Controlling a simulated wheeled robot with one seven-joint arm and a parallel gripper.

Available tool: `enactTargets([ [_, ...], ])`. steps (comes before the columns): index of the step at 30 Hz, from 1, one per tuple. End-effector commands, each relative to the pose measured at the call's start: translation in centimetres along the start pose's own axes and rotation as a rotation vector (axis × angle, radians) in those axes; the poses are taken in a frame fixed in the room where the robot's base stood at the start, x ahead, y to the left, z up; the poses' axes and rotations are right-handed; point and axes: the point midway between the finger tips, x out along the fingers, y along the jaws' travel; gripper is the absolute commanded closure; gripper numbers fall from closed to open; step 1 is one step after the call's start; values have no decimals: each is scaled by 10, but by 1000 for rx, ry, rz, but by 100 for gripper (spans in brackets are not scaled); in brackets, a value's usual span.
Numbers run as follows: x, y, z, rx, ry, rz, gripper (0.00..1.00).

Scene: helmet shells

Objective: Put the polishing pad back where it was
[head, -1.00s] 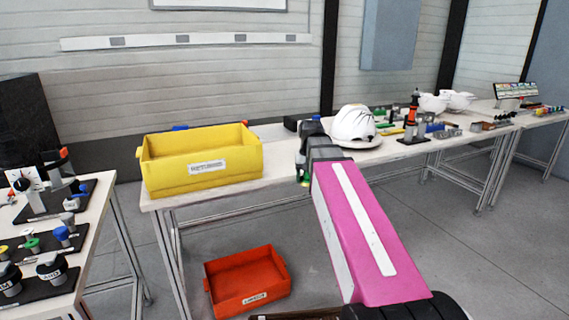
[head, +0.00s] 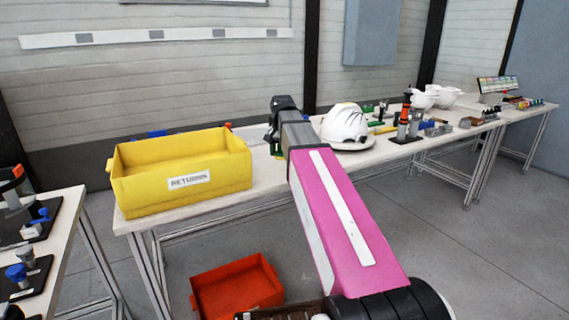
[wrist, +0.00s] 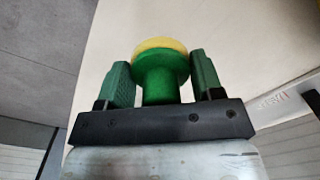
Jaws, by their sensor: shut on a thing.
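The polishing pad (wrist: 161,62) has a green spool-shaped body and a yellow face. In the wrist view it stands between the two green fingers of my gripper (wrist: 162,84), which is shut on its body. The yellow face points away from the palm, with a pale tabletop behind it. In the head view my gripper (head: 272,141) is over the long table (head: 270,176), between the yellow bin and the white helmet. There my arm mostly hides it, and only a little green shows; the pad itself cannot be made out.
A yellow bin (head: 215,180) labelled "RETURNS" stands at the table's left end. A white helmet (head: 345,124) and several tools stand to the right. A red bin (head: 238,288) is on the floor below. Another table (head: 62,212) with black tool boards is at the left.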

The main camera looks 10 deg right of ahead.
Motion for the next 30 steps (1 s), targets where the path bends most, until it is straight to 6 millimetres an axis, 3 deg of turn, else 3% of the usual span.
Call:
enactTargets([
  [3,12,-1,-23,0,0,0,62],
  [9,23,1,-39,-1,0,0,62],
  [14,31,1,-39,-1,1,0,62],
  [22,62,2,-38,-2,0,0,62],
  [30,64,2,-38,-2,1,0,62],
])
